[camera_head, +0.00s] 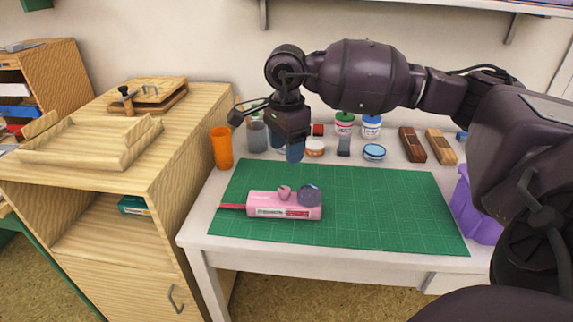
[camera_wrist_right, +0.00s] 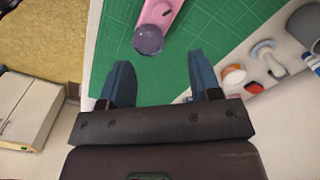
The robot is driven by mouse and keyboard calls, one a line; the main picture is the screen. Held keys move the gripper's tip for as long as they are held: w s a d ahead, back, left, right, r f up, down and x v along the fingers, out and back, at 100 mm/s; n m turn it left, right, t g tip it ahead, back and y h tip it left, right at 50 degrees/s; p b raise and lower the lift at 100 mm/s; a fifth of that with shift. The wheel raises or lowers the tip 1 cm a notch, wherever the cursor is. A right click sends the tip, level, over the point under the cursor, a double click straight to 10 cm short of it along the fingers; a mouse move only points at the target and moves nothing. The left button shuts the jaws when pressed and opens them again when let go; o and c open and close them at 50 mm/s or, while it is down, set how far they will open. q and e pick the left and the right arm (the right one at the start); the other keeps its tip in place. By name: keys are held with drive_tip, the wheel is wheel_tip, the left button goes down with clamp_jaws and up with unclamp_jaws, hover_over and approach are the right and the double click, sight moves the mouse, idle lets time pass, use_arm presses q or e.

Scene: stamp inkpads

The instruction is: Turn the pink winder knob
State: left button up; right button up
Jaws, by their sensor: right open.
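A pink device (camera_head: 262,204) with a label on its front lies on the green cutting mat. A small pink knob (camera_head: 284,191) stands on its top, beside a round grey-purple knob (camera_head: 309,195) at the right end. In the right wrist view the pink device (camera_wrist_right: 169,7) is cut by the top edge, with the round grey-purple knob (camera_wrist_right: 148,39) at its near end. My right gripper (camera_head: 288,148) is above the back of the mat, behind the device. Its blue fingers are spread and empty in the right wrist view (camera_wrist_right: 163,78), apart from the device. My left gripper is out of view.
The green mat (camera_head: 390,205) is clear to the right of the device. An orange cup (camera_head: 221,148), jars (camera_head: 374,152) and wooden blocks (camera_head: 440,147) line the table's back. A purple bin (camera_head: 477,210) is at the right; a wooden cabinet (camera_head: 165,190) adjoins on the left.

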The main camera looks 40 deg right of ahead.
drive_tip(key=s+r+p, duration=0.3)
drive_tip(key=r+p, duration=0.1)
drive_tip(key=r, duration=0.1)
drive_tip(key=m+t+y+p, duration=0.3)
drive_tip(key=m+t+p, duration=0.1)
drive_tip(key=m+p, duration=0.45)
approach(284, 189)
drive_tip(key=shift+m, duration=0.25)
drive_tip(key=b+x, duration=0.2)
drive_tip(key=x, duration=0.7)
drive_tip(key=shift+a+f, duration=0.1)
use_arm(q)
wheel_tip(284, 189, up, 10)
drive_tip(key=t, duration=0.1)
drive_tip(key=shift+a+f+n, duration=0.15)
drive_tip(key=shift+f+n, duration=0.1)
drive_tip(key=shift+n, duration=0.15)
